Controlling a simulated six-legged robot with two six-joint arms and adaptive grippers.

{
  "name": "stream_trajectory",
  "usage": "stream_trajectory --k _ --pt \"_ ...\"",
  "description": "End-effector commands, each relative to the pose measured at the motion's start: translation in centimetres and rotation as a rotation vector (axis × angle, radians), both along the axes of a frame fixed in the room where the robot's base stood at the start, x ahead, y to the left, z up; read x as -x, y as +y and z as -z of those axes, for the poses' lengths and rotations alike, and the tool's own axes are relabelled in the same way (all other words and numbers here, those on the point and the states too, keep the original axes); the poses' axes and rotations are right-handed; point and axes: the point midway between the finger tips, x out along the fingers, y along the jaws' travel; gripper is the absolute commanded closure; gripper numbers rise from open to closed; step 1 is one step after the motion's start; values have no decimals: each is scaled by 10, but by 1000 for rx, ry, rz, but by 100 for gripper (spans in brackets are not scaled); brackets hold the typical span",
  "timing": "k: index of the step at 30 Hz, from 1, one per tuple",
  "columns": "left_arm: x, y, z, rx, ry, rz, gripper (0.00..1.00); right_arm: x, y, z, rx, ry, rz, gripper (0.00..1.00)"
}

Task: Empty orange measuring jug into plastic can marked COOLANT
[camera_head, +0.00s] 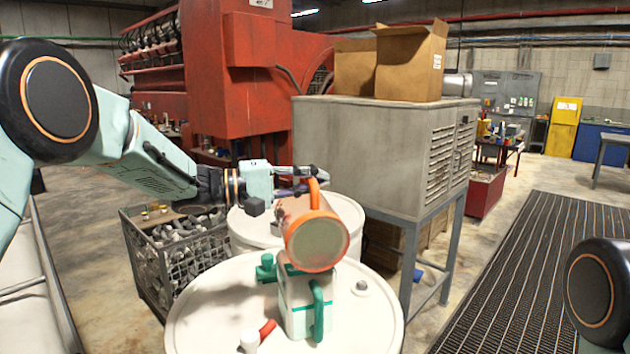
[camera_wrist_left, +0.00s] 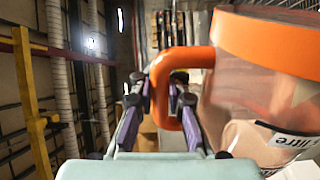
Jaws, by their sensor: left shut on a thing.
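My left gripper (camera_head: 302,180) is shut on the orange handle of the measuring jug (camera_head: 298,212), a see-through jug with orange trim. The jug is strongly tilted, with one round orange-edged end towards the head camera. It is above the plastic can (camera_head: 295,298), pale with green fittings, and hides part of its top. The can stands on the near white drum; I cannot read any COOLANT marking. In the left wrist view the fingers (camera_wrist_left: 175,95) close around the handle, and the jug (camera_wrist_left: 250,100) fills the right side. My right gripper is out of view.
The near drum lid (camera_head: 215,300) also bears a red-and-white item (camera_head: 258,336) at its front. A second white drum (camera_head: 250,232) stands behind. A wire crate (camera_head: 180,255) is at left, and a grey cabinet (camera_head: 365,150) with cardboard boxes (camera_head: 410,65) behind right.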

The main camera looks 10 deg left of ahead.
Motion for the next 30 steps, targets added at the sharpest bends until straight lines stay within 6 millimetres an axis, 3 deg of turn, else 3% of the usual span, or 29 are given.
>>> stream_trajectory --k 30 --pt "-7 3 1 20 42 0 100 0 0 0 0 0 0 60"
